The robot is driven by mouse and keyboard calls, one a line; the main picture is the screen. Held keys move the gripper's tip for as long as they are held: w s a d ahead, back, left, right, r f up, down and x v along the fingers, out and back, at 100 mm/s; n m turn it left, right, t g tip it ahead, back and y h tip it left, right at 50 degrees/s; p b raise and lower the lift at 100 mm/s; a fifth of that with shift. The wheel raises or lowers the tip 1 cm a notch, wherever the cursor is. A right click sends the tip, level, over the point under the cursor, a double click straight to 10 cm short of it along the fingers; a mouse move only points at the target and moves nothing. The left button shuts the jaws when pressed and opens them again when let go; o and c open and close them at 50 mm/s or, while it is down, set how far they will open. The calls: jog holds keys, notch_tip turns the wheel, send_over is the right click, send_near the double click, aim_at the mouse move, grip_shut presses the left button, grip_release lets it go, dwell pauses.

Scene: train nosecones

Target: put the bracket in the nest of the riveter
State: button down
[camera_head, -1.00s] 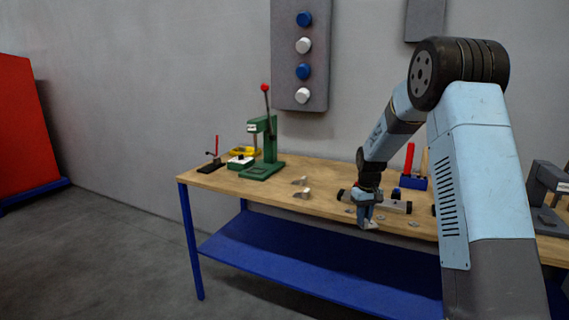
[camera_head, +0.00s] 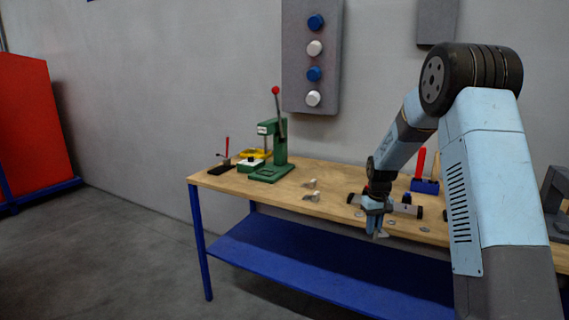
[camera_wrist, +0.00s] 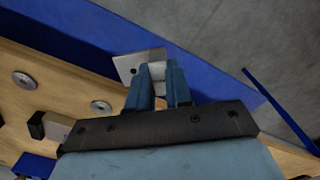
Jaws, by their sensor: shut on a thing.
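The bracket (camera_wrist: 143,64) is a small grey metal plate with a pale part between the fingers. My gripper (camera_wrist: 157,85) is shut on it; the fingers hide part of it. In the head view my gripper (camera_head: 377,229) points down in front of the table's front edge, with the bracket (camera_head: 381,236) small at its tips. The riveter (camera_head: 272,152) is a green press with a red-knobbed lever, on the table's left part, well left of and behind my gripper. Its nest is too small to make out.
Small metal parts (camera_head: 312,196) lie on the table (camera_head: 240,192) between riveter and gripper. A grey bar with black ends (camera_head: 406,208) lies behind my gripper. Flat discs (camera_wrist: 24,80) lie near the front edge. A blue lower shelf (camera_head: 290,260) runs beneath.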

jog(key=s+f+m, duration=0.1)
jog(key=s+f, duration=0.3)
jog(key=f, duration=0.4)
jog(key=s+f+m, duration=0.2)
jog(key=s+f, duration=0.2)
jog(key=f, duration=0.5)
jog(key=shift+s+f, duration=0.25)
jog(key=shift+f, duration=0.05)
